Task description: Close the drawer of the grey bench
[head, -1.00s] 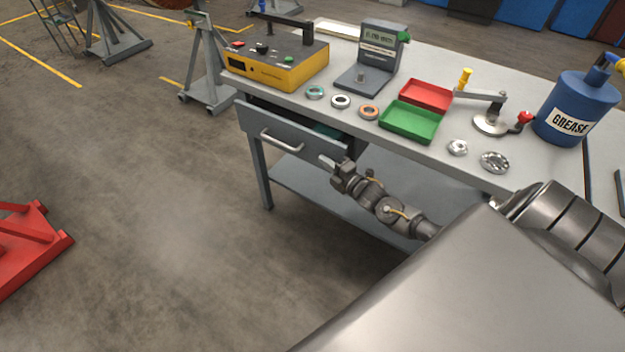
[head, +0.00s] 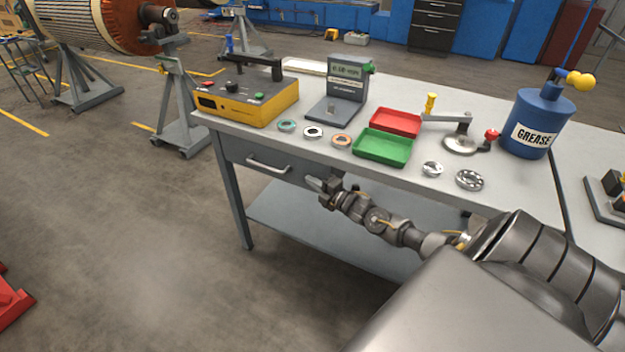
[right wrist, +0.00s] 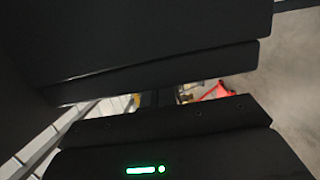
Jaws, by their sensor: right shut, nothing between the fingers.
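The grey bench (head: 300,215) stands in the middle of the head view. Its drawer front (head: 238,151), with a pale bar handle (head: 268,166), now sits in against the bench under the top's front edge. No gap or inside of the drawer shows; I cannot tell whether a sliver is left. My right gripper (head: 314,184) is shut and empty, with its tips at the right end of the drawer front, touching or very close. The right wrist view is mostly dark surfaces close to the camera. My left gripper is not in view.
On the bench top are a yellow tester (head: 250,103), a grey gauge (head: 345,85), red (head: 397,121) and green (head: 383,147) trays, several rings and a blue grease container (head: 537,120). A lower shelf (head: 300,222) lies under the drawer.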

